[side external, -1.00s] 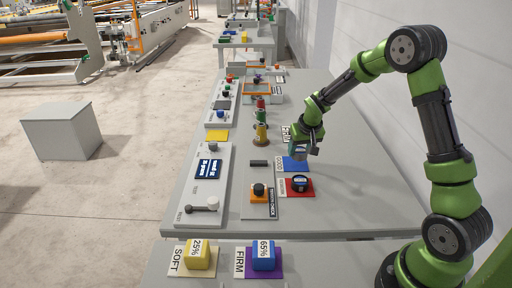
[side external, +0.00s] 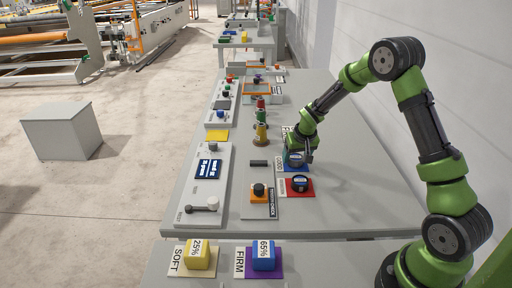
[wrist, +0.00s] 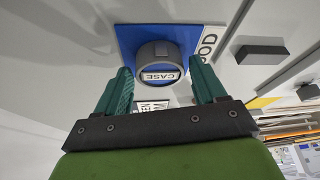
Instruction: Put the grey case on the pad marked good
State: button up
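The grey case (wrist: 158,62) is round with a white "CASE" label on its face. It appears to rest on the blue pad (wrist: 128,36), whose partly visible white label reads "OOD"; in the side view the blue pad (side external: 301,168) is partly hidden by my gripper. My gripper (side external: 296,158) is low over this pad. In the wrist view its two green fingers (wrist: 160,72) stand open on either side of the case, with a small gap showing at each side.
An orange block with a black knob (side external: 259,190) and a small black bar (side external: 258,163) lie left. Several thread spools (side external: 261,132) stand farther back. The table's right side is clear.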

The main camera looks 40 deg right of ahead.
jog(key=shift+o, duration=0.7)
jog(key=shift+r, duration=0.3)
jog(key=s+a+r+t+y, duration=0.1)
jog(key=s+a+r, duration=0.5)
jog(key=r, duration=0.4)
jog(key=s+a+r+t+y, duration=0.1)
jog(key=s+a+r, duration=0.5)
jog(key=r, duration=0.4)
jog(key=s+a+r+n+t+y, duration=0.1)
jog(key=s+a+r+n+y, duration=0.1)
jog(key=s+a, duration=0.7)
jog(key=s, duration=0.3)
jog(key=shift+a+r, duration=0.15)
